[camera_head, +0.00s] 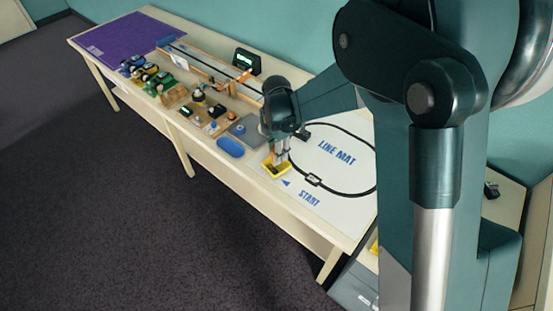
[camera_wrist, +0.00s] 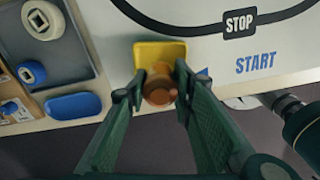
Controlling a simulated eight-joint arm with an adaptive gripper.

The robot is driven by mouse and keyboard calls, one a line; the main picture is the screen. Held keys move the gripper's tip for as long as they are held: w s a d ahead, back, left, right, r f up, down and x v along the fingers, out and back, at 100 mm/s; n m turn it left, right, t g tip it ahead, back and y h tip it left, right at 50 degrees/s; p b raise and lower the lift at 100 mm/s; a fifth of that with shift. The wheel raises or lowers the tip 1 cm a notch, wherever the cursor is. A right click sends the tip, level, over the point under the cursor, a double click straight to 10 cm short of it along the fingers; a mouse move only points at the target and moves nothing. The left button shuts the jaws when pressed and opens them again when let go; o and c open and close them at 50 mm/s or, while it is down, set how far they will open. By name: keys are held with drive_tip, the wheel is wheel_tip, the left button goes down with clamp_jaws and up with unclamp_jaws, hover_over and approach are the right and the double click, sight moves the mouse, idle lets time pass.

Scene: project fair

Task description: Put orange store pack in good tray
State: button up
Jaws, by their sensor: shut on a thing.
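My gripper (camera_wrist: 160,90) is shut on the orange store pack (camera_wrist: 159,92), a short orange-brown round piece seen end-on between the fingertips in the wrist view. A small yellow tray (camera_wrist: 150,50) lies right by the pack at the near edge of the table, partly hidden by the pack and fingers. In the head view my gripper (camera_head: 282,155) points down at the yellow tray (camera_head: 266,170). A blue rounded tray (camera_head: 230,147) lies to its left. No label shows on either tray, so I cannot tell which is the good tray.
The line mat (camera_head: 330,180), with a black track loop and a STOP block (camera_wrist: 239,22), covers the table right of the gripper. A grey tray (camera_head: 244,130) with round parts, wooden boxes and small toy cars crowd the table to the left. The near table edge is close.

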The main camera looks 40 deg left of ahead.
drive_tip(key=shift+f+b, duration=0.3)
drive_tip(key=shift+f, duration=1.5)
drive_tip(key=shift+f, duration=0.15)
drive_tip(key=o, duration=0.9)
wheel_tip(320, 180, up, 12)
drive_tip(key=shift+r+p, duration=0.15)
drive_tip(key=shift+p, duration=0.8)
